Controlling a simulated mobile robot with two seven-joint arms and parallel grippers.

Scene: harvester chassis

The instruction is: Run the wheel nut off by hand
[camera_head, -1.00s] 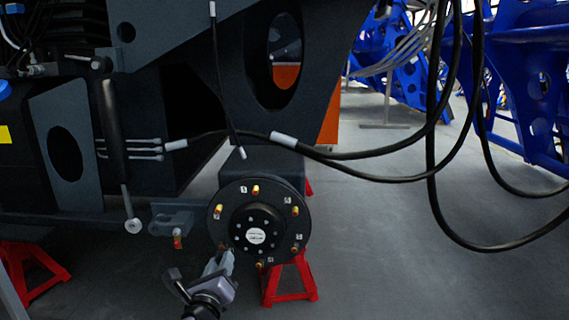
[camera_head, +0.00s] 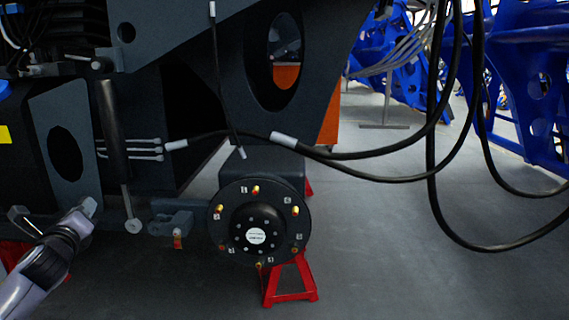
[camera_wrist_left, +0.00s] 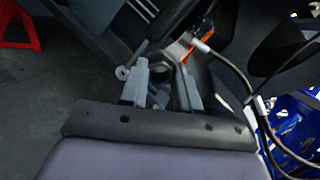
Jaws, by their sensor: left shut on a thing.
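The wheel hub (camera_head: 232,225) is a black round flange with a pale label at its centre and several brass-coloured studs or nuts around its rim. It faces me in the middle of the head view. My left gripper (camera_head: 88,206) is at the left of the head view, well clear of the hub, in front of the dark chassis. Its grey fingers (camera_wrist_left: 163,84) show in the left wrist view with a narrow gap between them. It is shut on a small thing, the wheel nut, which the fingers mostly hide. My right gripper is not in view.
A red stand (camera_head: 290,284) is below the hub. A dark bracket (camera_head: 172,222) and a cylinder (camera_head: 113,140) lie between my gripper and the hub. Black hoses (camera_head: 380,178) loop across the right. The floor at the lower right is clear.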

